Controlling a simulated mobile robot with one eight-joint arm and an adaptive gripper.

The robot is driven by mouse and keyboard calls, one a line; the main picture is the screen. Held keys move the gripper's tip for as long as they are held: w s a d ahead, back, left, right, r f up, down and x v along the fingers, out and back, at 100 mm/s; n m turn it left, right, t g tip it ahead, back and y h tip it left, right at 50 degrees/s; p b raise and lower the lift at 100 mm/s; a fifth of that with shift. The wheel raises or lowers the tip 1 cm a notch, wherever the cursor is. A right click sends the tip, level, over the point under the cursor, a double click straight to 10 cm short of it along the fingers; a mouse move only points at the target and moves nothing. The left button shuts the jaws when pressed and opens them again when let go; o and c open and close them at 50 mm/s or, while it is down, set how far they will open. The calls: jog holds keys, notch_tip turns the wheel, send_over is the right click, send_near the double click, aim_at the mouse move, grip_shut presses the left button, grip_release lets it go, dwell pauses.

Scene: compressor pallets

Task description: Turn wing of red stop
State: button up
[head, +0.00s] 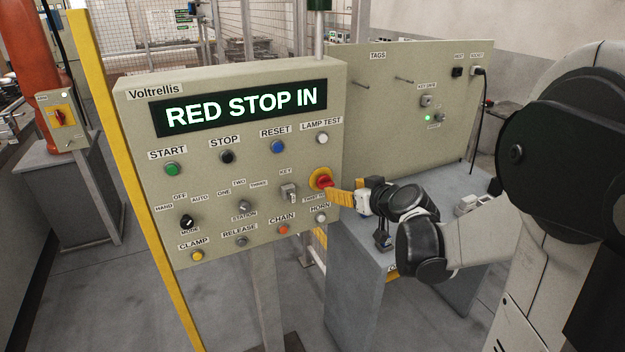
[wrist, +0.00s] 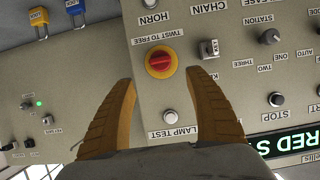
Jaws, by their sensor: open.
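The red stop (head: 324,183) is a red winged knob on a yellow round plate at the right side of the grey control panel (head: 140,120). In the wrist view the red stop (wrist: 160,62) sits under a "TWIST TO FREE" label, upside down there. My gripper (wrist: 161,78) is open, its two orange fingers apart, with the knob lined up between and just beyond the tips. Contact cannot be told. The display (head: 240,108) reads "RED STOP IN".
A key switch (head: 288,193) and horn button (head: 321,218) are close to the stop; the lamp test button (wrist: 170,117) lies between my fingers in the wrist view. A tag board (head: 400,110) stands behind right. A grey cabinet (head: 355,290) is below my arm.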

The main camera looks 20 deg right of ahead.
aim_at(327, 183)
jog(key=b+x, duration=0.2)
jog(key=x, duration=0.7)
jog(key=shift+w+a+f+b, duration=0.1)
jog(key=shift+w+f+b, duration=0.05)
jog(key=shift+w+b, duration=0.15)
jog(key=c, duration=1.2)
